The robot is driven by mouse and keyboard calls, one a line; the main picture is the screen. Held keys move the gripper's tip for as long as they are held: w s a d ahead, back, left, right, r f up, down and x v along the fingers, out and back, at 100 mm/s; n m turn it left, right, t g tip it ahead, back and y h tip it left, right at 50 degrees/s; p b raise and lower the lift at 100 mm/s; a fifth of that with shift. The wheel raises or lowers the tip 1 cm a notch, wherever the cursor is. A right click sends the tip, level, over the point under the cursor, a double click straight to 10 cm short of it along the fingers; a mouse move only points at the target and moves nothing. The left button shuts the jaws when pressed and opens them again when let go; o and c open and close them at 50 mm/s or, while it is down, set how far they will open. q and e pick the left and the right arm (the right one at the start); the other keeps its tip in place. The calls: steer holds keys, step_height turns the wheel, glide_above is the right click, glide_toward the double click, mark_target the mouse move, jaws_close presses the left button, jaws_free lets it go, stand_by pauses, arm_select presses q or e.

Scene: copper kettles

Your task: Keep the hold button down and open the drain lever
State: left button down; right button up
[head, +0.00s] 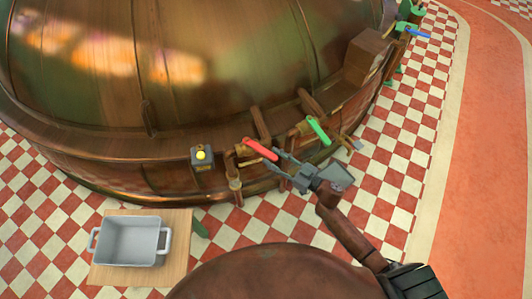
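A yellow round button (201,155) sits on a small dark box on the lower rim of the copper kettle (130,110). Nothing touches the button. A red lever (260,149) and a green lever (318,130) are on pipe fittings to its right; I see no label telling which is the drain lever. My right gripper (272,164) is open, with its fingers spread and pointing left, just below the red lever. No object shows between the fingers, and I cannot tell whether they touch the lever. My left gripper is not in view.
A white two-handled tub (128,241) stands on a wooden board (181,232) at lower left. A brown box (368,57) and more green and blue fittings (411,28) are farther along the kettle rim. The checkered floor (400,150) is clear to the right.

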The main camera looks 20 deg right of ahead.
mark_target(266, 154)
steer(key=shift+b+x, duration=0.3)
steer(key=shift+x, duration=1.6)
steer(key=shift+c, duration=0.5)
jaws_close()
steer(key=shift+d+f, duration=0.1)
